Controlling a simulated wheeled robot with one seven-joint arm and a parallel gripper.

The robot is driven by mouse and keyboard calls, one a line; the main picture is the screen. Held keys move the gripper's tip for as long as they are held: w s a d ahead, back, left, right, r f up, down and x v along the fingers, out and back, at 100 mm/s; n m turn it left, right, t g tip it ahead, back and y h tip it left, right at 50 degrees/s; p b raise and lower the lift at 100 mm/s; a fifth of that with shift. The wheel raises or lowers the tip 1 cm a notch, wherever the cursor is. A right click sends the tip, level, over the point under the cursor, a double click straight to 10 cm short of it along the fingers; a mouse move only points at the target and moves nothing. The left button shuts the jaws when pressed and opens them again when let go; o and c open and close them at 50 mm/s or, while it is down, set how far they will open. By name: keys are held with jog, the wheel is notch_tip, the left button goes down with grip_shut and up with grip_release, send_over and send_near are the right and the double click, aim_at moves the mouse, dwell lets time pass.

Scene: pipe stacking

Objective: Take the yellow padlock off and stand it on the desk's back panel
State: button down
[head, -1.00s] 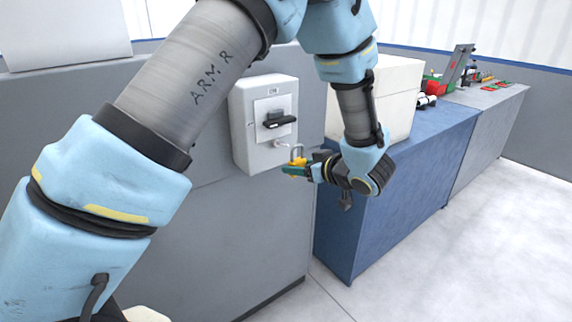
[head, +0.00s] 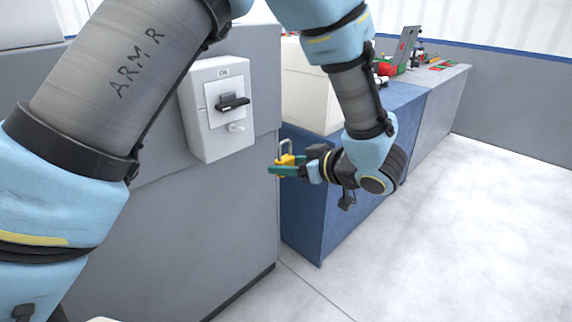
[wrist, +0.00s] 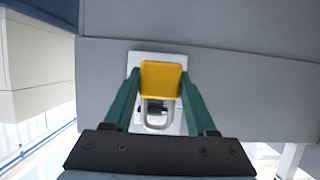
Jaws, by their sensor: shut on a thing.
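The yellow padlock (head: 286,159) is held between the green fingers of my gripper (head: 277,168), with its metal shackle pointing up. It is clear of the white switch box (head: 214,130), to the right of it in the head view. In the wrist view the padlock's yellow body (wrist: 161,78) sits between the fingertips (wrist: 160,85), with the shackle towards the palm. The box's black handle (head: 232,103) and the small pale tab (head: 236,127) below it show no lock on them. I cannot tell which surface is the desk's back panel.
The box is on a grey cabinet (head: 215,220). Right of it stands a blue desk (head: 345,215) bearing a large cream block (head: 308,90). A grey bench (head: 437,100) beyond carries red and green items (head: 388,68). Open floor (head: 490,220) lies to the right.

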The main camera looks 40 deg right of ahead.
jog(key=shift+f, duration=0.2)
jog(key=shift+s, duration=0.15)
jog(key=s+d+p, duration=0.1)
jog(key=s+p, duration=0.1)
jog(key=s, duration=0.5)
jog(key=shift+d, duration=0.2)
dwell(1.0)
dwell(0.4)
